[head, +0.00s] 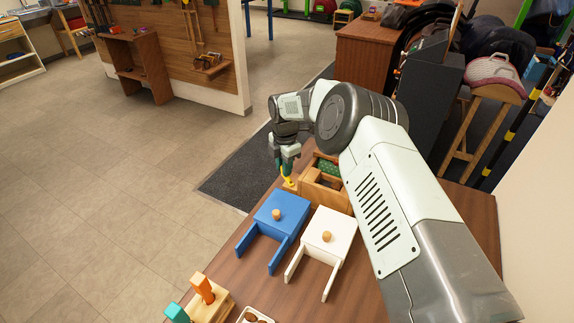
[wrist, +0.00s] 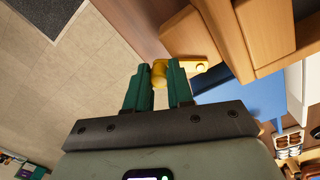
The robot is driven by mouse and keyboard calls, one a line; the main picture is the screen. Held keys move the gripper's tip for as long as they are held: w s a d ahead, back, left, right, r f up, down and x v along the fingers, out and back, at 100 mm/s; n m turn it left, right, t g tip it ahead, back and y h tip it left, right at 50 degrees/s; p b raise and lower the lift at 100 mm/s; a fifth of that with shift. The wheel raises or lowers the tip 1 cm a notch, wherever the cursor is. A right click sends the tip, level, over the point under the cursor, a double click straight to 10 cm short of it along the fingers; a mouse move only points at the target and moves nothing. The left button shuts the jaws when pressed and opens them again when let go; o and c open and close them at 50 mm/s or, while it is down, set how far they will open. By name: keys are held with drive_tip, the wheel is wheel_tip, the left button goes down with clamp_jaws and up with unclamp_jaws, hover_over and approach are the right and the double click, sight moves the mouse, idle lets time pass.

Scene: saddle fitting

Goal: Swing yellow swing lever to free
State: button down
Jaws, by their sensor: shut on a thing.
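The yellow swing lever (head: 288,183) is at the left end of a wooden box (head: 325,190) near the back of the table. It also shows in the wrist view (wrist: 187,67), with a rounded knob and a short arm reaching right to a pivot on the wood. My gripper (head: 286,170) is over the lever, pointing down. In the wrist view its green fingers (wrist: 160,80) are closed around the yellow knob. Part of the knob is hidden between the fingers.
The table's left edge is close to the lever.

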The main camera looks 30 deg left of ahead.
drive_tip(key=shift+s+a+n, duration=0.15)
drive_tip(key=shift+n, duration=0.35)
drive_tip(key=shift+s, duration=0.1)
drive_tip(key=c, duration=1.3)
unclamp_jaws()
drive_tip(key=shift+r, duration=0.15)
drive_tip(key=r, duration=1)
drive_tip(key=shift+d+r, duration=0.2)
drive_tip(key=shift+r, duration=0.1)
